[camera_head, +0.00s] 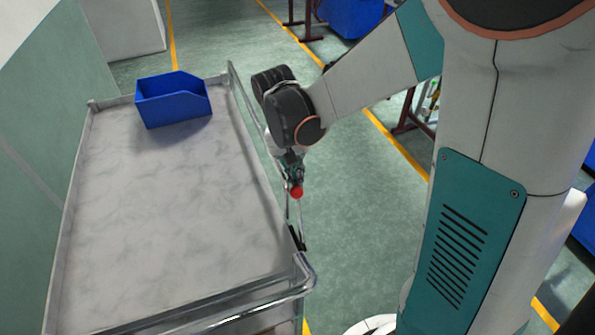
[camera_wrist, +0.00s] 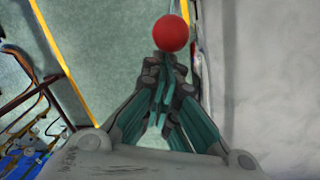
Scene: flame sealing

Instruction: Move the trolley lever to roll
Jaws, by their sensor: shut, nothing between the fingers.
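The trolley (camera_head: 150,215) has a grey marbled top and metal rails, and fills the left of the head view. The lever's red ball knob (camera_head: 297,192) is by the trolley's right side, with a thin shaft below it. The knob also shows at the top middle of the wrist view (camera_wrist: 171,33). My gripper (camera_head: 293,175) is shut and empty, right beside the knob. In the wrist view my fingertips (camera_wrist: 167,68) are together just below the knob; I cannot tell whether they touch it. The lever's lower end and any markings are not clear.
A blue open bin (camera_head: 173,100) stands at the far end of the trolley top; the rest of the top is bare. A chrome push handle (camera_head: 305,275) is at the near right corner. A wall is on the left.

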